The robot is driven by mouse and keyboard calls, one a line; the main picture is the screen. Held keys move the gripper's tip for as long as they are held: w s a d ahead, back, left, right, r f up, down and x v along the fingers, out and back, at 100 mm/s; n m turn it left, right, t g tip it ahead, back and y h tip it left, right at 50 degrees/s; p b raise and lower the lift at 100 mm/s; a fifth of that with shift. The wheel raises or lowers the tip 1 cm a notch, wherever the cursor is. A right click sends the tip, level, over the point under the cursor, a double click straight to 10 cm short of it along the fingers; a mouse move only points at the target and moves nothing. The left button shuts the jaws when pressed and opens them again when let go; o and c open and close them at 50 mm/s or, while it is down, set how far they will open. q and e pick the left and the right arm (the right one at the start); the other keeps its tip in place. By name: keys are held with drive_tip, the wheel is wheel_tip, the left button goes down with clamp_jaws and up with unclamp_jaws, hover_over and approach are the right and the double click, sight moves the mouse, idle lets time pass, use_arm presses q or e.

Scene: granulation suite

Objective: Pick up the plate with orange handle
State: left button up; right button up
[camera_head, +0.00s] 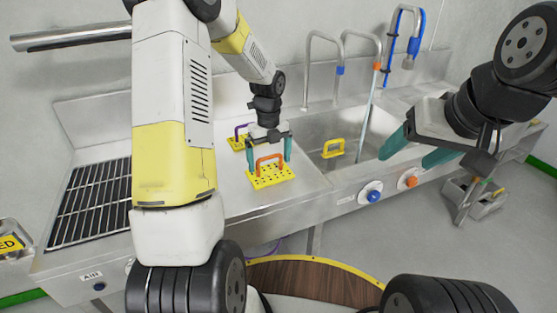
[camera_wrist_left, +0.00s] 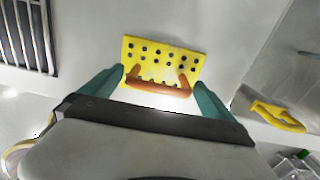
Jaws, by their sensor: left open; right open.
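The plate with the orange handle (camera_head: 271,178) is a yellow perforated plate lying on the steel counter, left of the sink. Its orange handle (camera_head: 269,160) stands up from it. In the left wrist view the plate (camera_wrist_left: 160,58) and the handle (camera_wrist_left: 158,86) lie ahead between the fingers. My left gripper (camera_head: 268,158) is open, with its teal fingers on either side of the handle; I cannot tell whether they touch it.
A yellow plate with a purple handle (camera_head: 238,141) lies behind, partly hidden by my left arm. A yellow handle (camera_head: 333,148) shows in the sink (camera_head: 315,165). Faucets (camera_head: 340,60) rise behind it. A black grate (camera_head: 92,200) is at left.

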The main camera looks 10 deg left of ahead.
use_arm(q)
wheel_tip(320, 180, down, 2)
drive_tip(key=shift+f, duration=0.1)
drive_tip(key=c, duration=1.7)
